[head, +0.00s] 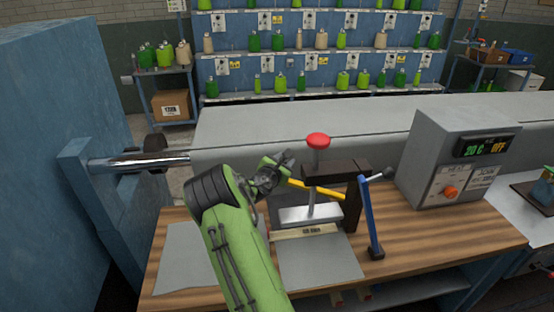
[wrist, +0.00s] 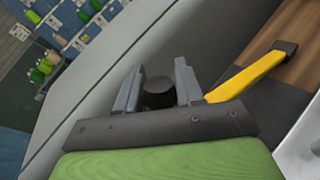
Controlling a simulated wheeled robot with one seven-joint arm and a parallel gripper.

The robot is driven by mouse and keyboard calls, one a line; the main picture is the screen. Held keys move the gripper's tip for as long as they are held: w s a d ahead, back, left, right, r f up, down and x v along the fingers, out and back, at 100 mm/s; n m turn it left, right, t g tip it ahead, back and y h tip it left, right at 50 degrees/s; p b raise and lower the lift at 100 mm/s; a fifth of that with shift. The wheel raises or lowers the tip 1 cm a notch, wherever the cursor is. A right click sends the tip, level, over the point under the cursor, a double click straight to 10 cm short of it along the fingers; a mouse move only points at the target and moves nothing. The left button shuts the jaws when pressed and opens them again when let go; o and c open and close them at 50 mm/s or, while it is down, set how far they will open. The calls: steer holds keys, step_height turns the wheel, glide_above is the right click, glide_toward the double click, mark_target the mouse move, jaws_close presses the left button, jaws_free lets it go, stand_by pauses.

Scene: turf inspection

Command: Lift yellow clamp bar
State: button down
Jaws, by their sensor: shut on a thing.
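The yellow clamp bar (head: 325,191) runs from my gripper (head: 276,168) to the dark press frame (head: 352,205), sloping slightly down to the right. In the wrist view, its yellow length (wrist: 245,78) slants up to a dark block (wrist: 285,47) at the upper right. A black round knob (wrist: 158,92), apparently the bar's end, sits between the two grey fingers of my gripper (wrist: 158,84). My gripper is shut on this end. The joint between knob and yellow length is hidden behind the right finger.
The press has a red knob (head: 318,141), a pale metal block (head: 311,214) and a blue lever (head: 368,220) at its right. A grey control box (head: 455,160) stands farther right. Grey sheets lie on the wooden bench (head: 430,238). A steel roller (head: 135,162) is at the left.

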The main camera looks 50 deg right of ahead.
steer(key=shift+s+d+r+p, duration=0.25)
steer(key=shift+d+r, duration=0.05)
steer(key=shift+r, duration=0.2)
steer(key=shift+s+d+r+p, duration=0.25)
steer(key=shift+r, duration=0.2)
steer(key=c, duration=0.8)
jaws_free()
steer(key=shift+f, duration=0.1)
steer(key=shift+a, duration=0.35)
steer(key=v, duration=1.5)
steer(key=shift+b, duration=0.3)
